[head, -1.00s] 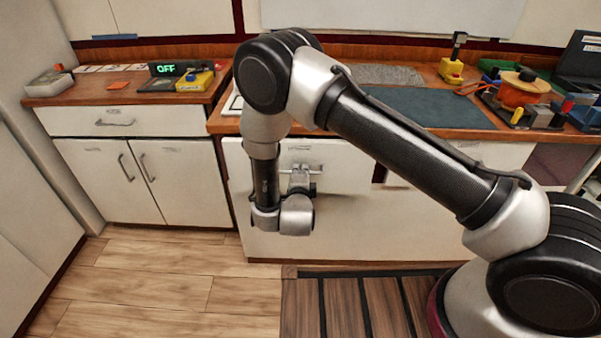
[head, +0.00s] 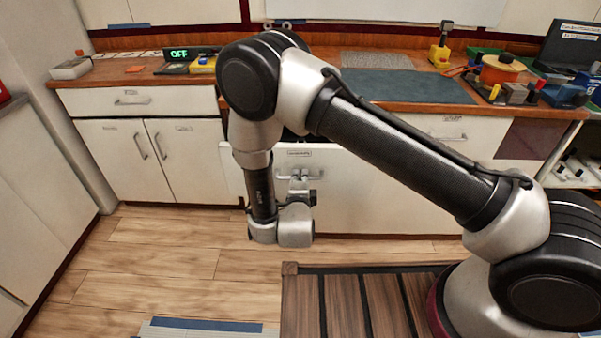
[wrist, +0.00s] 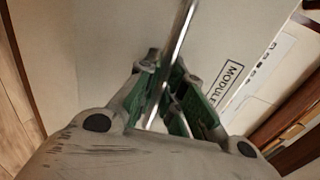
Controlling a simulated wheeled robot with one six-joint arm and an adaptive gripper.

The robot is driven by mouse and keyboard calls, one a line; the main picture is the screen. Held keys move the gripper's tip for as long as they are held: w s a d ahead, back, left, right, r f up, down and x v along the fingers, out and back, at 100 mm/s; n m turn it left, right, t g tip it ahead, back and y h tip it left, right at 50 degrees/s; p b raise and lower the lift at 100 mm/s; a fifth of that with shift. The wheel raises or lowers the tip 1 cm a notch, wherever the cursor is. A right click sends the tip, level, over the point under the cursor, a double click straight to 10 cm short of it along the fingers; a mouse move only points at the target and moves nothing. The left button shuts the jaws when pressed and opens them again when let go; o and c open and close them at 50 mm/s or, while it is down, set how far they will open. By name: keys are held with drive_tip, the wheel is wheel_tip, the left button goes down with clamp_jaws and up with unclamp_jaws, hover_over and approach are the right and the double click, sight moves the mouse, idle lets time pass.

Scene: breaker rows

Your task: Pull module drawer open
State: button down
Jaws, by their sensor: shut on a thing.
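The module drawer (head: 350,195) is a wide white front below the counter in the head view, standing out from the cabinet. Its small label (head: 299,153) sits above a metal bar handle (head: 284,177). In the wrist view the label (wrist: 228,84) reads "MODULE" and the bar handle (wrist: 177,45) runs between the green-padded fingers. My gripper (head: 301,183) is shut on the handle; it also shows in the wrist view (wrist: 172,98). Part of the drawer's inside (wrist: 268,72) shows beyond its top edge, with small dark marks or items. My arm hides part of the drawer front.
A closed white cabinet (head: 175,155) stands at left. Open wood floor (head: 170,262) lies in front; a blue-and-white object (head: 205,328) shows at the bottom edge.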

drive_tip(key=f+v, duration=0.1)
drive_tip(key=v, duration=0.6)
drive_tip(key=shift+s+f, duration=0.25)
drive_tip(key=c, duration=1.5)
unclamp_jaws()
drive_tip(key=shift+c, duration=0.2)
